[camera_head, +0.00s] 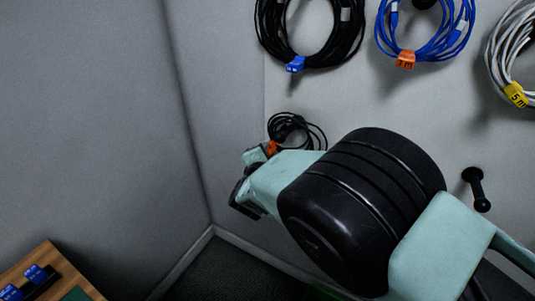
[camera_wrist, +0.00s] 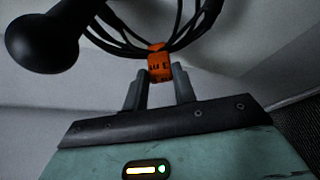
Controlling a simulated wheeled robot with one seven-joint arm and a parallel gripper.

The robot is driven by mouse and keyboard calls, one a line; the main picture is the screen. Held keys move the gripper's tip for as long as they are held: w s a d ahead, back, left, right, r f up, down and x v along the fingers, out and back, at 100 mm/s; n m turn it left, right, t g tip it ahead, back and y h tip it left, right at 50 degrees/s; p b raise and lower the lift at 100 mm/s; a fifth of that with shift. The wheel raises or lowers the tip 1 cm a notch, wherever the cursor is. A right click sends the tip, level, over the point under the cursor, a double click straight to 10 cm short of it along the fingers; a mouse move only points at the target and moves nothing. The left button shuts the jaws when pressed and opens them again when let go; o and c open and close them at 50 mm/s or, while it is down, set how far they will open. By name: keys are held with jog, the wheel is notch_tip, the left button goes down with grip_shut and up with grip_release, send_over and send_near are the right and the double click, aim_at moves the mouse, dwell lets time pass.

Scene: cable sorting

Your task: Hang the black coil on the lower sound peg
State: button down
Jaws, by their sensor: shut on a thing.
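The black coil (camera_head: 288,128) is in front of the wall at lower left of the hanging coils in the head view. Its orange tag (camera_wrist: 159,64) sits between my fingers, with black cable (camera_wrist: 125,28) fanning out above it. My gripper (camera_wrist: 159,82) is shut on the tag; in the head view my gripper (camera_head: 258,165) reaches up and left. A black peg with a round end (camera_wrist: 42,42) is close at the upper left of the wrist view, beside the cable. I cannot tell whether the coil loops around it. Another black peg (camera_head: 477,188) is bare on the wall at right.
A large black coil with a blue tag (camera_head: 296,64), a blue coil with an orange tag (camera_head: 405,58) and a grey coil with a yellow tag (camera_head: 514,93) hang above. A wooden surface (camera_head: 50,262) with blue items is at lower left. Open floor (camera_head: 225,275) lies below.

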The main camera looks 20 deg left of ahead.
jog(key=c, duration=1.1)
grip_release()
jog(key=shift+f, duration=0.1)
jog(key=shift+o, duration=0.2)
jog(key=b+v, duration=0.2)
jog(key=v, duration=1.5)
jog(key=s+d+r+m+g+y, duration=0.2)
jog(key=d+r+m+g, duration=0.5)
jog(key=d+m+g, duration=0.3)
jog(key=s+d+r+m+g+h, duration=0.1)
jog(key=s+d+m, duration=0.3)
jog(key=d, duration=0.9)
jog(key=s+d+r+m+g+h, duration=0.1)
jog(key=s+d+m+g+h, duration=0.3)
jog(key=s+d, duration=0.5)
jog(key=d+m, duration=0.1)
jog(key=d, duration=0.3)
jog(key=shift+s+d+r+m, duration=0.25)
jog(key=shift+r+m, duration=0.05)
jog(key=shift+r, duration=0.05)
